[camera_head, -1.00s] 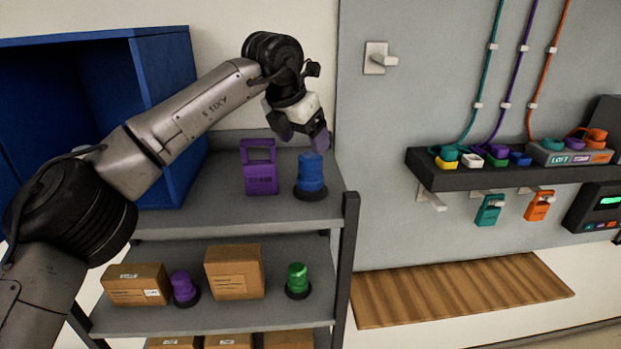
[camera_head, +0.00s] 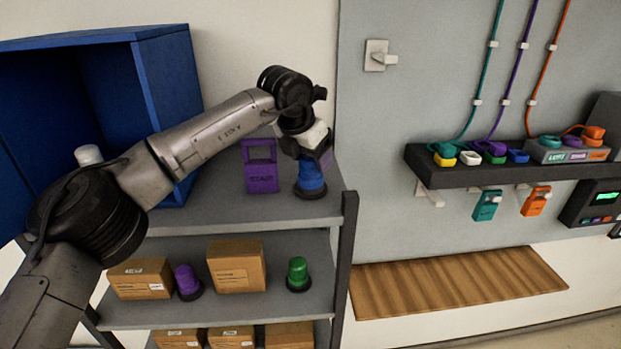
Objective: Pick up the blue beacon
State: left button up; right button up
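The blue beacon (camera_head: 311,179) stands upright on its black base on the top shelf, near the shelf's right end. My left gripper (camera_head: 314,160) points down over it, with its fingers around or beside the beacon's upper part. The gripper hides the beacon's top. I cannot tell whether the fingers touch it or how far apart they are. My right gripper is not in view.
A purple tag-like holder (camera_head: 260,167) stands just left of the beacon. The shelf below holds cardboard boxes (camera_head: 236,266), a purple beacon (camera_head: 187,281) and a green beacon (camera_head: 298,273). A blue cabinet (camera_head: 168,90) stands left; a dark wall ledge (camera_head: 470,175) is right.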

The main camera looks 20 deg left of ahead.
pick_arm(q)
jog(key=shift+r, duration=0.1)
grip_shut()
dwell(0.3)
